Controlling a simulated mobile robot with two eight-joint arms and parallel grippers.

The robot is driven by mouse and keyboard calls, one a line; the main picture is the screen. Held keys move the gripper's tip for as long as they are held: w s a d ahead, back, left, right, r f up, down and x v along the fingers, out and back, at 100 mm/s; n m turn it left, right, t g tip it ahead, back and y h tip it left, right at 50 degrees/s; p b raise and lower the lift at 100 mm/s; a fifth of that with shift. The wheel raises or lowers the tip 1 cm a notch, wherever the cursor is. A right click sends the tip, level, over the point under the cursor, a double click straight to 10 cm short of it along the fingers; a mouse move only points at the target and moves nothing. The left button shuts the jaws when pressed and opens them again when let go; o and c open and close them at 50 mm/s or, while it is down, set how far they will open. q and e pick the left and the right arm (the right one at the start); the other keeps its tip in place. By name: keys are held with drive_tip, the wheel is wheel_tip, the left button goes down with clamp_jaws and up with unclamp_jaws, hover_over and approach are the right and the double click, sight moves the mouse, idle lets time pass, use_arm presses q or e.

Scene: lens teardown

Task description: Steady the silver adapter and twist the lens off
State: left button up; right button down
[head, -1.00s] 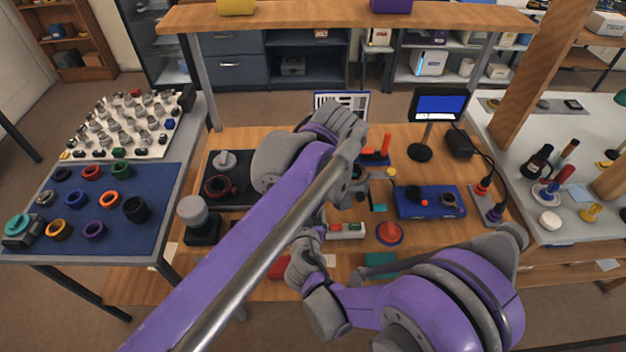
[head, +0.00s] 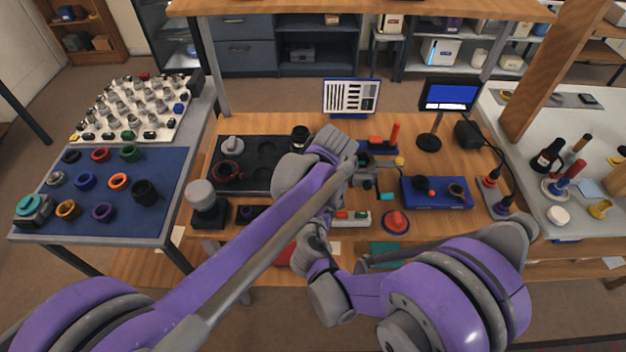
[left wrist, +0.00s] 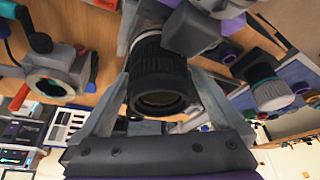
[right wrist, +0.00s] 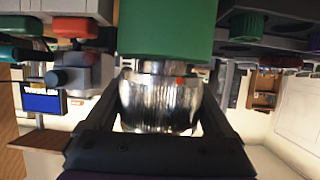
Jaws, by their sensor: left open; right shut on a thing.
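A shiny silver adapter (right wrist: 158,105) sits between the fingers of my right gripper (right wrist: 160,88) in the right wrist view, and the gripper is shut on it. A broad green cylinder (right wrist: 166,28) shows directly above it, with a red dot near the joint. In the left wrist view a black ribbed lens (left wrist: 160,75) stands between the spread fingers of my left gripper (left wrist: 162,60), its front opening towards the camera. I cannot tell whether either finger touches it. In the head view my arms and wrists hide both gripper tips, the adapter and this lens.
A black tray (head: 262,183) lies left of the arms, with a black cylinder (head: 300,137) at its far edge. A dark post with a grey top (head: 202,200) stands in front. A blue box (head: 437,193) and red button (head: 396,221) are on the right.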

use_arm(q)
clamp_jaws()
drive_tip(key=shift+a+n+g+y, duration=0.1)
drive_tip(key=shift+n+g+y, duration=0.2)
drive_tip(key=shift+n, duration=1)
drive_tip(key=shift+s+n+g+y, duration=0.1)
drive_tip(key=shift+n+g+y, duration=0.25)
drive_tip(key=shift+n, duration=0.65)
drive_tip(key=shift+a+n, duration=0.1)
drive_tip(key=shift+n, duration=0.2)
drive_tip(key=shift+s+n+g+y, duration=0.15)
drive_tip(key=shift+n+g+y, duration=0.25)
drive_tip(key=shift+n, duration=0.9)
